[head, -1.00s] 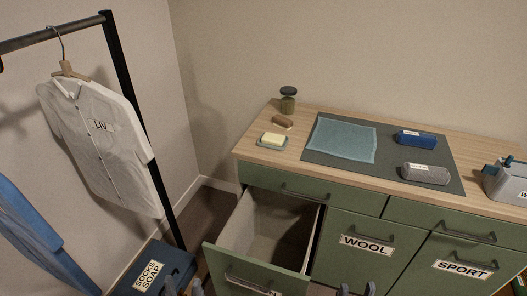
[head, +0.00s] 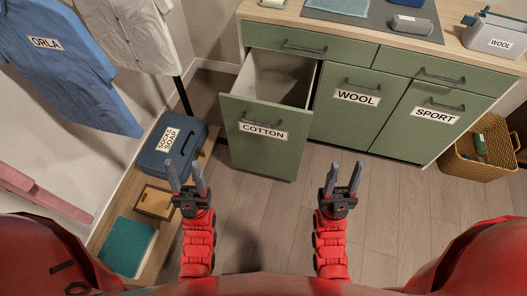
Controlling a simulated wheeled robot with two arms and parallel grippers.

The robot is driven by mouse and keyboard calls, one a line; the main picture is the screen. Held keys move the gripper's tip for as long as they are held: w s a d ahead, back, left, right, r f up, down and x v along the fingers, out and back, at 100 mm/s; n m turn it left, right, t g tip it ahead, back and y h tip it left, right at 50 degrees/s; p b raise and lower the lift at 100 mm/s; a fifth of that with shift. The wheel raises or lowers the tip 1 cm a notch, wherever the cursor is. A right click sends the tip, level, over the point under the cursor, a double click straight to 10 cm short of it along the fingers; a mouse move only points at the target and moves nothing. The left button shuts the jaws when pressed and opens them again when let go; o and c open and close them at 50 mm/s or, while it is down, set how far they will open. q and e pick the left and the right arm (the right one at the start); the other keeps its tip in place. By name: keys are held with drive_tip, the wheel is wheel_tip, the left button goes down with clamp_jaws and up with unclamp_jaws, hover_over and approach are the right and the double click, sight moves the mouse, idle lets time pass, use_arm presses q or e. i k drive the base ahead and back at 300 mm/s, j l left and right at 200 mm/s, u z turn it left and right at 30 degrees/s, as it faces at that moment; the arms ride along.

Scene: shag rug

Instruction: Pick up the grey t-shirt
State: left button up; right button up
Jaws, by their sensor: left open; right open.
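A grey rolled bundle (head: 411,25) lies on the dark mat on the counter, near the top edge of the head view. It looks like folded cloth, but I cannot tell for sure that it is the grey t-shirt. My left gripper (head: 187,176) is open and empty above the floor, in front of the pulled-out COTTON drawer and beside the low bench. My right gripper (head: 343,176) is open and empty above the floor, in front of the WOOL door. Both grippers are well apart from the grey bundle.
The COTTON drawer (head: 262,133) stands open from the green cabinet. A wicker basket (head: 479,152) is at the right. A blue SOCKS SOAP case (head: 172,146) sits on the bench at left. A blue ORLA shirt (head: 62,66) hangs at left. The floor between is clear.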

sight(403, 24)
drive_tip(key=i+l+u, duration=0.1)
drive_tip(key=l+u, duration=0.85)
drive_tip(key=i+l, duration=0.05)
drive_tip(key=l, duration=0.1)
